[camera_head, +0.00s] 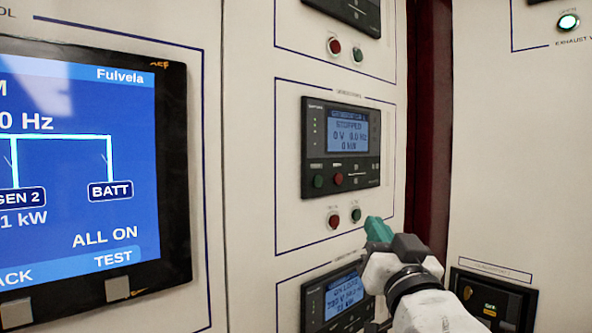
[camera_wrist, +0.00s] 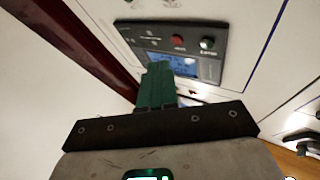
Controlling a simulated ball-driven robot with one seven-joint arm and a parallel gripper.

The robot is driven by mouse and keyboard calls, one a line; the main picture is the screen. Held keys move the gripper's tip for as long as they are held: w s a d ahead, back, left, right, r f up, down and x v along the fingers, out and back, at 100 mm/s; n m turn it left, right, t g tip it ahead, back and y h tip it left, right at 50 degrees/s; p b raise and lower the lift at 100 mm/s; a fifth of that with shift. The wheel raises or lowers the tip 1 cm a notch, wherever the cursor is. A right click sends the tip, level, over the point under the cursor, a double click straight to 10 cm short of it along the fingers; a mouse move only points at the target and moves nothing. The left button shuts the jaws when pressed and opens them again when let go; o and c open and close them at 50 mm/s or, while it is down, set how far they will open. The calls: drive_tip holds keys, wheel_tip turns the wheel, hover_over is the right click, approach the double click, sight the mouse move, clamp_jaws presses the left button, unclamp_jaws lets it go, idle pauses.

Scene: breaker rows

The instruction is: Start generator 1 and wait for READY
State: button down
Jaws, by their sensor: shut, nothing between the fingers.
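The middle generator controller (camera_head: 341,148) is a dark panel on the white cabinet. Its blue screen (camera_head: 348,131) appears to read STOPPED, 0 V, 0.0 Hz, 0 kW; the title line is blurred. A green button (camera_head: 318,181) and a red button (camera_head: 338,179) sit under the screen. My gripper (camera_head: 375,229) has teal fingers, shut and empty, at the controller section's lower right, near the lower green button or lamp. In the wrist view, my shut fingers (camera_wrist: 160,68) overlap a controller's screen (camera_wrist: 183,66), with a red button (camera_wrist: 177,41) and a green button (camera_wrist: 207,43) beyond.
A red and a green button or lamp (camera_head: 334,220) sit below the middle controller. Another controller (camera_head: 335,300) is below, partly behind my arm. A large blue display (camera_head: 75,175) fills the left. A dark red post (camera_head: 430,130) stands right of the cabinet.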

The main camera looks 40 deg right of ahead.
sight(318, 181)
wheel_tip(318, 181, up, 6)
drive_tip(key=s+a+m+h+p, duration=0.1)
drive_tip(key=shift+a+r+t+h, duration=0.2)
drive_tip(key=shift+t+h, duration=0.1)
drive_tip(key=shift+h, duration=0.1)
drive_tip(key=shift+w+a+b, duration=0.15)
drive_tip(key=shift+w+b, duration=0.45)
drive_tip(key=shift+w, duration=1.6)
drive_tip(key=shift+w+a+b, duration=0.1)
drive_tip(key=shift+w+b, duration=0.45)
drive_tip(key=shift+w, duration=1.6)
drive_tip(key=shift+w, duration=0.1)
drive_tip(key=shift+w, duration=0.3)
